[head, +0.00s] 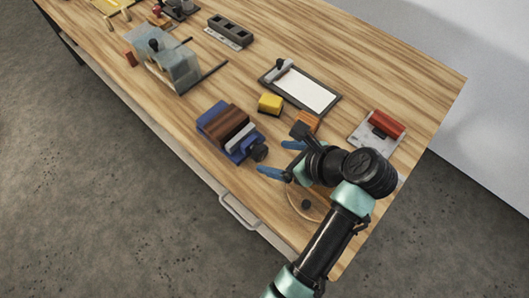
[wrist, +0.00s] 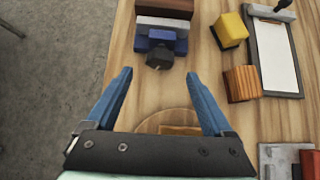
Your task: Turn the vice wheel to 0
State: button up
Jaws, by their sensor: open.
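The blue vice (head: 212,116) sits on the wooden table with a brown block (head: 226,118) and a pale grey plate between its parts. Its small dark wheel (head: 258,152) is at the vice's near right end and faces my gripper. In the wrist view the wheel (wrist: 160,57) appears just ahead of my fingertips, roughly centred between them. Any number or mark on it is too small to read. My gripper (head: 270,157) is open, its two blue fingers spread wide; in the wrist view the gap (wrist: 158,74) is empty.
A yellow block (head: 270,103), an orange-brown wooden block (head: 307,121) and a clipboard (head: 305,90) lie beyond the gripper. A red roller on a grey plate (head: 365,140) is to the right. A round wooden disc (head: 297,205) lies under the gripper. The table edge is close on the left.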

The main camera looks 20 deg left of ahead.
aim_at(262, 155)
jog(key=x, duration=0.6)
jog(key=shift+b, duration=0.3)
jog(key=shift+c, duration=0.3)
jog(key=c, duration=1.3)
jog(key=shift+s+r+n+t+p, duration=0.1)
jog(key=shift+n+t+p, duration=0.3)
jog(key=shift+p, duration=0.55)
jog(key=shift+n+t+h+p, duration=0.6)
jog(key=shift+t+p, duration=0.1)
jog(key=shift+t, duration=0.7)
jog(key=o, duration=1.4)
jog(key=shift+c, duration=0.2)
